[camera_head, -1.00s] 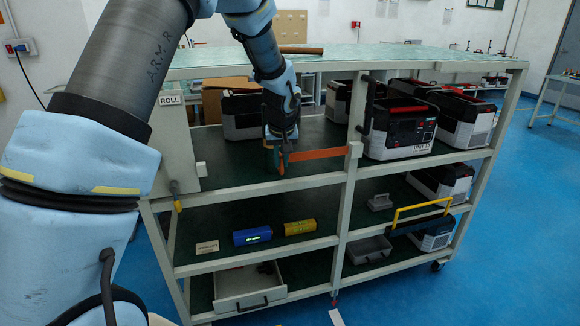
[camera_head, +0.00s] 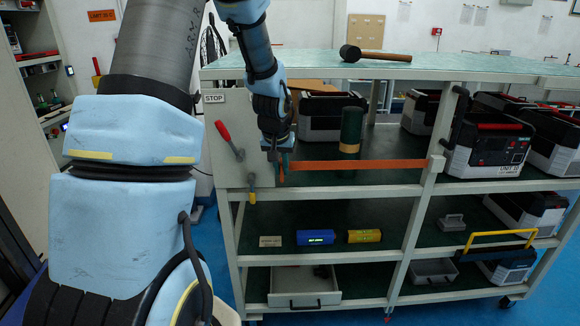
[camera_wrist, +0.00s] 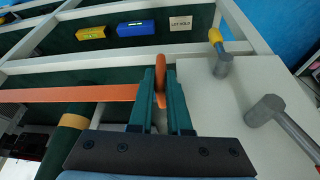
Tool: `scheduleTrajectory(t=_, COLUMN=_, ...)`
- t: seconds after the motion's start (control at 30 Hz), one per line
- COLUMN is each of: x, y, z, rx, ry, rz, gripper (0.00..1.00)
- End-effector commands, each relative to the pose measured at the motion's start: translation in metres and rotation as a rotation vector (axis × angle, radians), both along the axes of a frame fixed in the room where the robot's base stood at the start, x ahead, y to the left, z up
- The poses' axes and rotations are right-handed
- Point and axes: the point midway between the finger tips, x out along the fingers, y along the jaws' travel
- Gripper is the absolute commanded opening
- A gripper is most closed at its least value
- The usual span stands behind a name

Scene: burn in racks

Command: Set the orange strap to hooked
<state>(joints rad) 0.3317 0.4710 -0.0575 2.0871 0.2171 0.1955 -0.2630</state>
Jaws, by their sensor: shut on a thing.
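The orange strap (camera_head: 370,164) runs nearly level across the open front of the rack's upper shelf, from a middle post (camera_head: 436,168) on the right to my gripper (camera_head: 281,165). My gripper is shut on its free end, beside the right edge of the pale side panel (camera_head: 232,115). In the wrist view my gripper's green fingers (camera_wrist: 165,88) point at the rack, with the strap's orange end (camera_wrist: 160,80) between them. The strap (camera_wrist: 65,96) stretches off to the left there. I cannot make out a hook for the strap.
The panel carries a red-handled lever (camera_head: 229,140) and a yellow-tipped lever (camera_head: 252,189). A green cylinder (camera_head: 351,130) stands behind the strap. Cases such as one with a red handle (camera_head: 490,145) fill the right bay. A mallet (camera_head: 372,55) lies on top. An open drawer (camera_head: 303,286) sits below.

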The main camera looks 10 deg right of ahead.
Motion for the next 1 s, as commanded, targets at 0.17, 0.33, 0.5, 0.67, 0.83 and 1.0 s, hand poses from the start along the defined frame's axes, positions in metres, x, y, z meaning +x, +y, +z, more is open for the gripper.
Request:
scheduleTrajectory(t=0.17, x=0.0, y=0.005, z=-0.001, rx=0.004, ry=0.002, rz=0.005, gripper=0.0)
scheduleTrajectory(t=0.33, x=0.001, y=0.006, z=-0.001, rx=0.005, ry=0.002, rz=0.006, gripper=0.0)
scheduleTrajectory(t=0.5, x=0.001, y=0.005, z=-0.001, rx=0.005, ry=0.002, rz=0.006, gripper=0.35)
scheduleTrajectory(t=0.67, x=0.001, y=0.004, z=-0.001, rx=0.003, ry=0.001, rz=0.004, gripper=0.45)
scheduleTrajectory(t=0.83, x=0.001, y=0.003, z=0.0, rx=0.003, ry=0.0, rz=0.004, gripper=0.45)
scheduleTrajectory(t=1.0, x=-0.003, y=0.005, z=0.011, rx=0.001, ry=-0.003, rz=0.003, gripper=0.45)
